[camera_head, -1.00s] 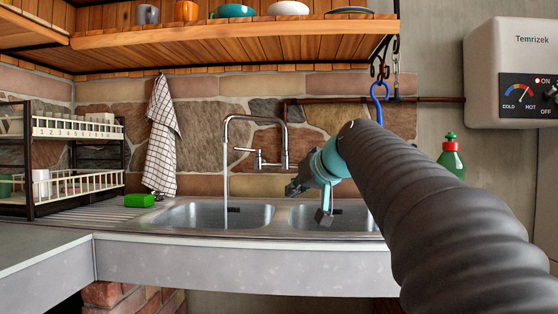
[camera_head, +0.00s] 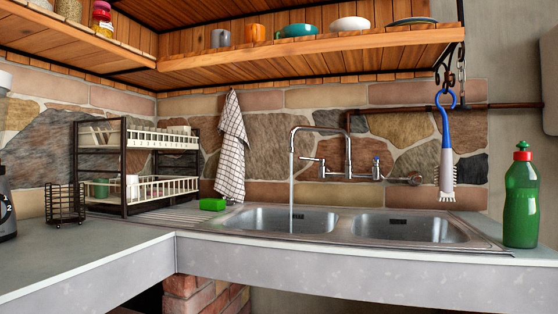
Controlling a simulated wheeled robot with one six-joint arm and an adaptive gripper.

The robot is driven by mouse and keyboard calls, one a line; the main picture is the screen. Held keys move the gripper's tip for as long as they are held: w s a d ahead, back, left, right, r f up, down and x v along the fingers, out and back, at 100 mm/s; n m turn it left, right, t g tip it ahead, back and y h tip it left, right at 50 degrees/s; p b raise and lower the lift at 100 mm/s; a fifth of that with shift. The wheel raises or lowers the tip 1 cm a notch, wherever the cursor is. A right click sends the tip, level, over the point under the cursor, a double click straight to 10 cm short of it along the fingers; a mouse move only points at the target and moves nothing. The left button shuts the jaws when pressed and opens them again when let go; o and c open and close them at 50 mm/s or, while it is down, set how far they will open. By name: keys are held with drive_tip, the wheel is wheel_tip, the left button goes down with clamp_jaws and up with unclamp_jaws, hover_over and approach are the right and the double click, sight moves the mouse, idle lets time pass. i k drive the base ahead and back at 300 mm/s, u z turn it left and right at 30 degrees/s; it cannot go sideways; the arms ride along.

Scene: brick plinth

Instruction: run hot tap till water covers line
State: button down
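The tap (camera_head: 348,150) is mounted on the stone wall above a double sink. A stream of water (camera_head: 291,190) runs from its spout into the left basin (camera_head: 280,219). The tap has a handle on each side; the right one shows a blue mark (camera_head: 376,162), and the left handle (camera_head: 318,162) lies below the spout pipe. The water level and any line in the basin are too small to make out from this angle. The right basin (camera_head: 410,229) shows no stream. My gripper and arm are out of view now.
A green bottle (camera_head: 521,205) with a red cap stands right of the sink. A blue brush (camera_head: 446,150) hangs from a hook. A green sponge (camera_head: 213,204), a checked towel (camera_head: 231,150) and a dish rack (camera_head: 127,165) are at the left. The left counter (camera_head: 75,250) is mostly clear.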

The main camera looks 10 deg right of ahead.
sight(322, 160)
drive_tip(key=k, duration=0.35)
drive_tip(key=u, duration=1.05)
drive_tip(key=i, duration=1)
drive_tip(key=z, duration=1.2)
